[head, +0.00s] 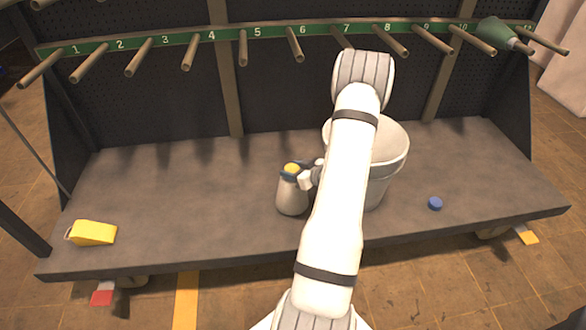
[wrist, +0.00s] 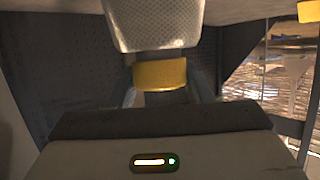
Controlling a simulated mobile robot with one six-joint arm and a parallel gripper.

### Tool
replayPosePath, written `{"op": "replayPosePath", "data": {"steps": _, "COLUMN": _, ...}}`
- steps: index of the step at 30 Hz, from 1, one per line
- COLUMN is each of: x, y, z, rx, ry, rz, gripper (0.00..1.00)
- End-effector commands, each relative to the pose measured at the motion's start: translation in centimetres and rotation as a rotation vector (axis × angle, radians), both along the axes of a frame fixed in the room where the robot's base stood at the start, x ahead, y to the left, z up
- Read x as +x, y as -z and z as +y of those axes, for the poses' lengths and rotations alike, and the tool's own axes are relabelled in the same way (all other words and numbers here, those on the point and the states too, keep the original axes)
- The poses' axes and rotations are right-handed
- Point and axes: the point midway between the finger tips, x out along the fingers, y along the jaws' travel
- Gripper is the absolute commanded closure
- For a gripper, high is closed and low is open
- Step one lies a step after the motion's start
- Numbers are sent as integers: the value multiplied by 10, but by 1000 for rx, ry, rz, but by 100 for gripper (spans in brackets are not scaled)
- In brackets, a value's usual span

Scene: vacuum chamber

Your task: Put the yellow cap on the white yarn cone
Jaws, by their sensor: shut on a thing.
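The white yarn cone (head: 292,197) stands upright on the grey deck, left of my arm in the head view. The yellow cap (head: 292,168) is at the cone's narrow top. My gripper (head: 290,174) reaches in from the right and is shut on the cap. In the wrist view the cap (wrist: 160,74) sits between the fingers, in line with the cone's narrow end (wrist: 155,28). A thin dark band lies between cap and cone there. I cannot tell whether they touch.
A white bucket (head: 393,150) stands right of the cone, partly behind my arm. A blue cap (head: 435,203) lies further right. A yellow block (head: 93,233) lies at the deck's left. Numbered pegs line the green rail (head: 275,31); a green cone (head: 495,32) hangs at the right.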

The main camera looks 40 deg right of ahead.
Motion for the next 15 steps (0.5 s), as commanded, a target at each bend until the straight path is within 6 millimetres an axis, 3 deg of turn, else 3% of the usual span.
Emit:
{"op": "replayPosePath", "data": {"steps": 9, "x": 0, "y": 0, "z": 0, "rx": -1, "ry": 0, "rz": 0, "gripper": 30}}
{"op": "replayPosePath", "data": {"steps": 15, "x": 0, "y": 0, "z": 0, "rx": -1, "ry": 0, "rz": 0, "gripper": 29}}
